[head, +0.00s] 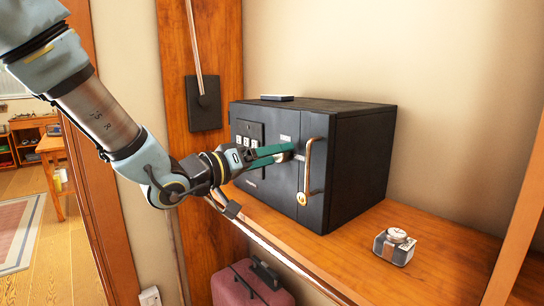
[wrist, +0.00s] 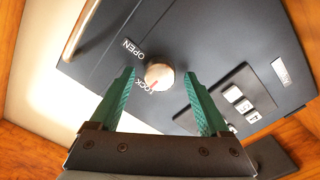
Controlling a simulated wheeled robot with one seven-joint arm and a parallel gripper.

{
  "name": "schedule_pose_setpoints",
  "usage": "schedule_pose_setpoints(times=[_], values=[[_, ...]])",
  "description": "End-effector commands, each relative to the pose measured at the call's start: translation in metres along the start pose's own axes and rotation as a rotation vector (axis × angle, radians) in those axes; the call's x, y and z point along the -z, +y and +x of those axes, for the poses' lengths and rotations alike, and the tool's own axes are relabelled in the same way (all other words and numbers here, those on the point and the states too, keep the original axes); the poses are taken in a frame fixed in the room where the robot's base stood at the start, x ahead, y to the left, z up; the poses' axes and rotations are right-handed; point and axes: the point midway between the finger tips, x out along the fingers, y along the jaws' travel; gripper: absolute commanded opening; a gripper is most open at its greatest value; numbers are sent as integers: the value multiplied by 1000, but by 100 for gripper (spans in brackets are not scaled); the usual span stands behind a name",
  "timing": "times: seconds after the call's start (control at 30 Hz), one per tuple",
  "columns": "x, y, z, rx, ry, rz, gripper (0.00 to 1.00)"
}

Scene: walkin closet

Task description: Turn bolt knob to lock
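The bolt knob (wrist: 159,77) is a round, pale metal knob on the front of a black safe (head: 350,165). In the wrist view, OPEN is printed at its upper left and LOCK at its lower left. A small red mark on the knob's lower left lies by the LOCK label. My gripper (head: 288,152) has green fingers and reaches the safe's front; it also shows in the wrist view (wrist: 160,75). Its fingers are open, one on each side of the knob, with a visible gap on both sides. In the head view the fingers hide the knob.
A curved metal handle (head: 308,165) stands right of the knob on the safe. A maroon suitcase (head: 248,288) is below.

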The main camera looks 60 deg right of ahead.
Motion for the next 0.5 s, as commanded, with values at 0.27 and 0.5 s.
schedule_pose_setpoints(times=[0.27,0.5], values=[[0,-1,-3,1,1,1,80],[-1,-3,-39,4,3,3,80]])
